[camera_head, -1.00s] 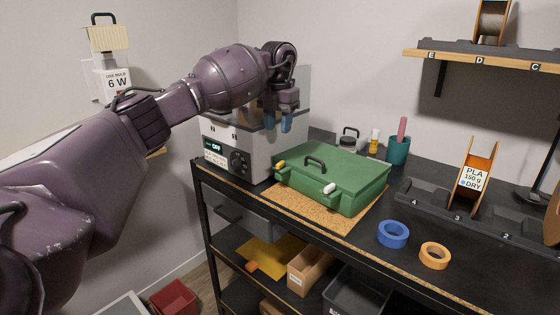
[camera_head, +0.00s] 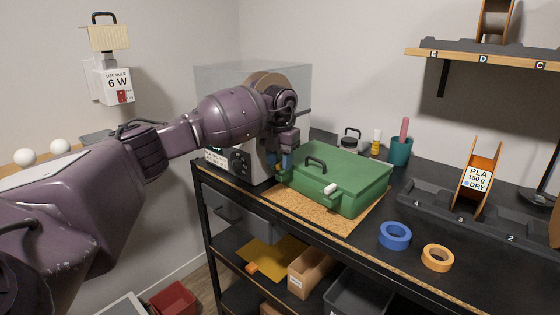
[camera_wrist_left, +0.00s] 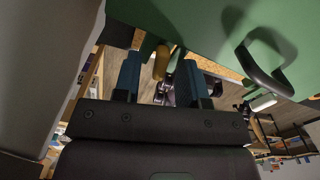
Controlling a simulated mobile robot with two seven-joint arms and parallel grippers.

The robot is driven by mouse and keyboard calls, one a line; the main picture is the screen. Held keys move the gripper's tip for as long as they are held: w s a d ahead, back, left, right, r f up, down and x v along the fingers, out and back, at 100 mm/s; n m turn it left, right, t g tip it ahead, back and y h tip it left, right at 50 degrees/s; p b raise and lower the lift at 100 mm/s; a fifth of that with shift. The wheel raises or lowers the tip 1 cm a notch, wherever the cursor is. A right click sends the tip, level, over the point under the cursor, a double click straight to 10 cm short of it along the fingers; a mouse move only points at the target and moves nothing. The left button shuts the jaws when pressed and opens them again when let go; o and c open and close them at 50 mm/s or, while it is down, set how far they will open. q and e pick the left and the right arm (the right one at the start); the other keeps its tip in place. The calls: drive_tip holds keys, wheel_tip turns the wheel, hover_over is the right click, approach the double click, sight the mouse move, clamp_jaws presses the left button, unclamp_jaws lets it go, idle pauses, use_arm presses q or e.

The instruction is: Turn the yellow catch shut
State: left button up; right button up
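The green case (camera_head: 345,178) lies shut on the cork mat on the bench, its dark handle (camera_head: 316,163) on the lid. My left gripper (camera_head: 279,163) has come down at the case's left front corner, beside the grey machine. In the head view its blue fingers mostly cover the yellow catch. In the left wrist view the yellow catch (camera_wrist_left: 161,62) shows between the two parted fingers (camera_wrist_left: 160,80), with a gap on the left and nearer the right finger. I cannot tell whether it touches either finger. The white catch (camera_head: 330,189) is at the case's front right.
The grey machine (camera_head: 242,163) stands close left of the gripper. The cork mat (camera_head: 318,210) reaches the bench's front edge. Blue tape (camera_head: 395,235) and orange tape (camera_head: 438,258) lie to the right. A jar, a bottle and a teal cup (camera_head: 400,150) stand behind the case.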

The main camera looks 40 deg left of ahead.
use_arm(q)
drive_tip(key=shift+c, duration=0.4)
clamp_jaws()
drive_tip(key=shift+r+n+p, duration=0.25)
drive_tip(key=shift+n+p, duration=0.05)
drive_tip(key=shift+p, duration=0.05)
drive_tip(key=shift+f+n, duration=0.2)
drive_tip(key=shift+n, duration=0.2)
drive_tip(key=shift+o, duration=0.4)
unclamp_jaws()
